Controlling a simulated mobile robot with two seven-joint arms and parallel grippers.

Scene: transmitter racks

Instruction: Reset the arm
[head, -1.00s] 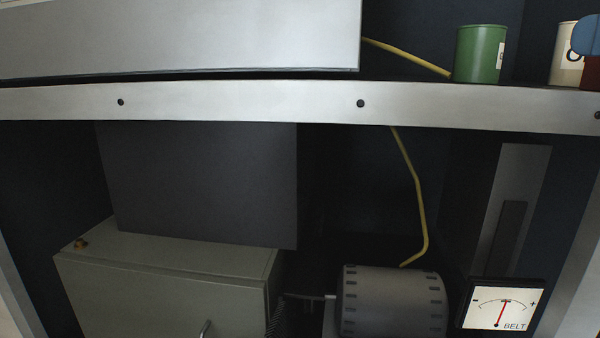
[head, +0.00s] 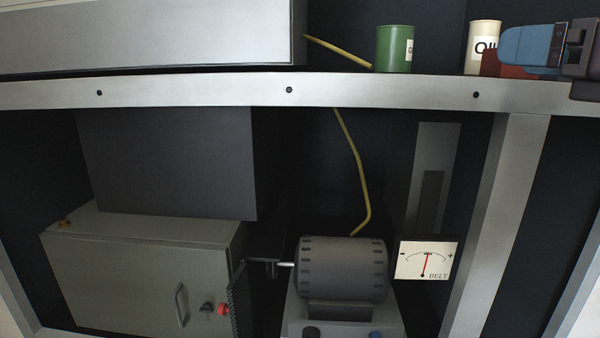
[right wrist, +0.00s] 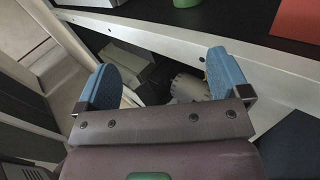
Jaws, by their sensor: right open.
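My right gripper (head: 528,47) is at the upper right of the head view, in front of the shelf top and next to the white oil can. Only one blue finger shows clearly there. In the right wrist view my right gripper (right wrist: 166,80) has its two blue fingers wide apart with nothing between them. The shelf rail and the machinery below show beyond the fingers. My left gripper is in neither view.
The shelf rail (head: 200,94) crosses the head view. A green can (head: 395,48), a white oil can (head: 481,38) and a red object (head: 492,66) stand above it. Below are a motor (head: 342,268), a grey-green cabinet (head: 130,270) and a belt gauge (head: 425,260).

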